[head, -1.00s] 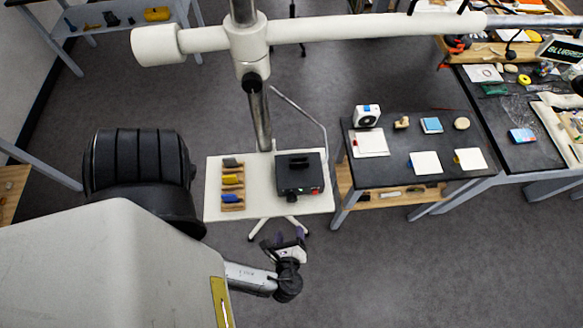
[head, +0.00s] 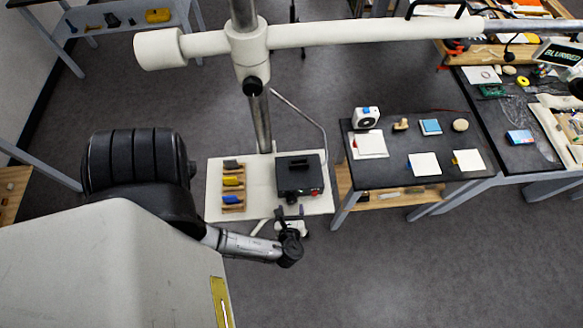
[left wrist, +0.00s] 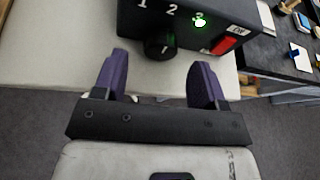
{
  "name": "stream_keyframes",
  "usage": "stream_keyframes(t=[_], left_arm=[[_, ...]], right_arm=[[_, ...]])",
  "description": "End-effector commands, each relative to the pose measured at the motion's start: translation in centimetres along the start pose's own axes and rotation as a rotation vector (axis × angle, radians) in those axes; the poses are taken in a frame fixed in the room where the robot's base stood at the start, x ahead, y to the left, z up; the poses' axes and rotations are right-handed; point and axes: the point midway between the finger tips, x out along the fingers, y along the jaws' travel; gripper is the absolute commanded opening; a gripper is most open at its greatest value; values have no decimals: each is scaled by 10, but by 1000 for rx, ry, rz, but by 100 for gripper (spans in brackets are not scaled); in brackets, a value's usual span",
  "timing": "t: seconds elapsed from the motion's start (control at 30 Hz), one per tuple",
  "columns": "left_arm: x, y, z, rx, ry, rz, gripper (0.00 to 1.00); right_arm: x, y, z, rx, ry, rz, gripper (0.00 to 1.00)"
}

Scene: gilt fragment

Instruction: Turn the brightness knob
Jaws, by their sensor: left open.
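The brightness knob (left wrist: 160,47) is a dark round knob with a white pointer line on the front of a black control box (left wrist: 190,12). The box (head: 299,177) sits on a white stand top in the head view. In the left wrist view, the digits 1 and 2 and a green light show above the knob. My left gripper (left wrist: 160,75) is open, its two purple fingers pointing at the box front, one on each side of the knob's line. The knob appears beyond the fingertips; I see no contact. In the head view the gripper (head: 289,213) is just in front of the box. My right gripper is out of view.
A red switch (left wrist: 226,44) marked ON is right of the knob, near the right finger. A wooden rack (head: 232,187) with coloured blocks stands left of the box. A dark table (head: 395,150) with small objects is to the right. A pole (head: 260,120) rises behind the stand.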

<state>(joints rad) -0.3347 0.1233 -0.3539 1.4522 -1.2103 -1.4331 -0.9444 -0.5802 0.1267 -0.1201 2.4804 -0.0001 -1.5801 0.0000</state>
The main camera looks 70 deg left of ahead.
Motion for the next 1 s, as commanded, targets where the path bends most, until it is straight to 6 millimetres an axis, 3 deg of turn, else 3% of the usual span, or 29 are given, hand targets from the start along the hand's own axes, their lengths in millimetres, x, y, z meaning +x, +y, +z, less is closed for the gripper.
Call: stream_keyframes(t=[0.3,0.7,1.0], left_arm=[[31,0,0,0,-1,1,65],[36,0,0,-1,0,1,65],[35,0,0,-1,0,1,38]], right_arm=[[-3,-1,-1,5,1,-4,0],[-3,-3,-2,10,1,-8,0],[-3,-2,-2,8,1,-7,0]])
